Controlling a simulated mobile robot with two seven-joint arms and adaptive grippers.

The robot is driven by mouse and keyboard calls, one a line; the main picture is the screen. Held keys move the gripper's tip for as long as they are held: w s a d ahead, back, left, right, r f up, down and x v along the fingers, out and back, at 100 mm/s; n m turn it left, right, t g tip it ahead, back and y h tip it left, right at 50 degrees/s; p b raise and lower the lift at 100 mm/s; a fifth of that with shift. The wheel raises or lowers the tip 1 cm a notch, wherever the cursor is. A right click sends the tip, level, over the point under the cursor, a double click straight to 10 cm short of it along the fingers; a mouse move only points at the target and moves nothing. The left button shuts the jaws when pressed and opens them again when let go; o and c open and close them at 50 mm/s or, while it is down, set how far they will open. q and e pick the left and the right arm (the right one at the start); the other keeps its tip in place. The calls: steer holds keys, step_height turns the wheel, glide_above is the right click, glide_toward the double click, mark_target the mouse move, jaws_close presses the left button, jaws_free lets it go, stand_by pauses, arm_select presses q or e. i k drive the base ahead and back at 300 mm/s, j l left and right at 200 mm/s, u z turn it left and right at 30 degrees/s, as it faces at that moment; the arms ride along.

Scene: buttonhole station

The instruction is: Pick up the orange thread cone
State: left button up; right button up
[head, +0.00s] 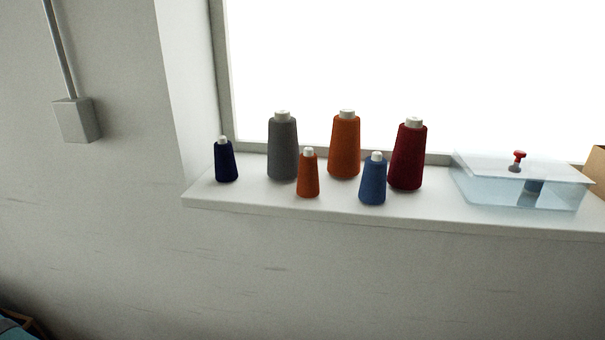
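Two orange thread cones with white tops stand upright on the white window sill (260,198). The larger orange cone (344,146) is at the back, between the grey and dark red cones. The smaller orange cone (308,176) is nearer the sill's front edge, to the left of the larger one. The smaller cone stands close in front of the grey cone, and I cannot tell whether they touch. Neither of my grippers is in view.
Other cones on the sill are navy (226,162), grey (283,149), blue (373,181) and dark red (408,157). A clear lidded box (480,190) with a red-topped knob stands right, beside a brown box (596,164). A wall box (77,121) hangs left.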

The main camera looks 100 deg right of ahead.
mark_target(308, 184)
steer(key=z, duration=3.1)
steer(key=k+u, duration=0.15)
steer(key=l, duration=0.1)
